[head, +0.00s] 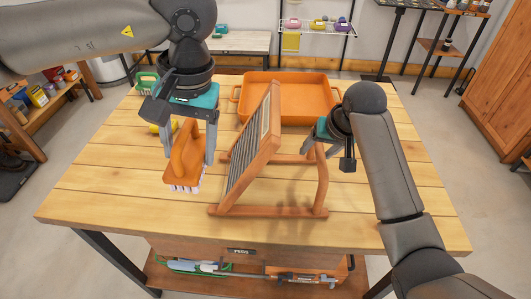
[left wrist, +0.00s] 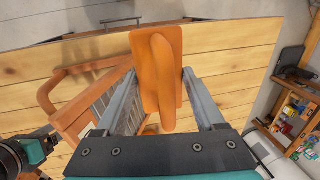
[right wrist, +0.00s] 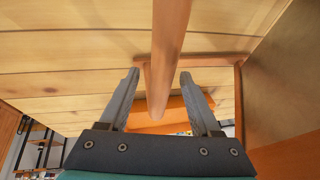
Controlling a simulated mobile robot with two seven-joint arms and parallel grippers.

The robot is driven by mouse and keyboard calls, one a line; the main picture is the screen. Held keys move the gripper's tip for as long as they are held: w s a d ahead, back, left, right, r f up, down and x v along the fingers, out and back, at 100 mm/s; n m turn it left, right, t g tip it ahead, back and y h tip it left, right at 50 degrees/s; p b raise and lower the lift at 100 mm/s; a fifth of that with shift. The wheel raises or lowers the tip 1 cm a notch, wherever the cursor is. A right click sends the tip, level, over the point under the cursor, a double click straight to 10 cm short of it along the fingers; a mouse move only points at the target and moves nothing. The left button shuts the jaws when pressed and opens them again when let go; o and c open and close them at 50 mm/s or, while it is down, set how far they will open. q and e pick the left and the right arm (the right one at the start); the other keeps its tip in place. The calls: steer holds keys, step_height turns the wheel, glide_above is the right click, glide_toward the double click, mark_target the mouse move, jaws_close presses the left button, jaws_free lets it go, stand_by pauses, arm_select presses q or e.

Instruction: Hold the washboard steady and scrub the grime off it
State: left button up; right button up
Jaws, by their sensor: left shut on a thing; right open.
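The orange scrub brush (head: 183,172), with pale bristles underneath, is in my left gripper (head: 188,157). Its handle lies between the closed fingers, as the left wrist view also shows (left wrist: 158,75). The brush hangs above the table, left of the washboard and apart from it. The washboard (head: 262,152) leans on a wooden stand, with its ribbed face turned left toward the brush. Any grime on it is too small to make out. My right gripper (head: 317,146) is open at the rear post of the stand (head: 322,185). In the right wrist view the post (right wrist: 167,50) runs between the open fingers.
A wide orange tray (head: 287,78) stands on the wooden table (head: 110,190) behind the washboard. A green-handled brush (head: 147,82) is at the back left, and a yellow item (head: 155,128) is partly hidden behind my left gripper. The table front is clear.

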steer(key=shift+x, duration=1.2)
jaws_close()
steer(key=shift+r, duration=0.1)
stand_by(0.5)
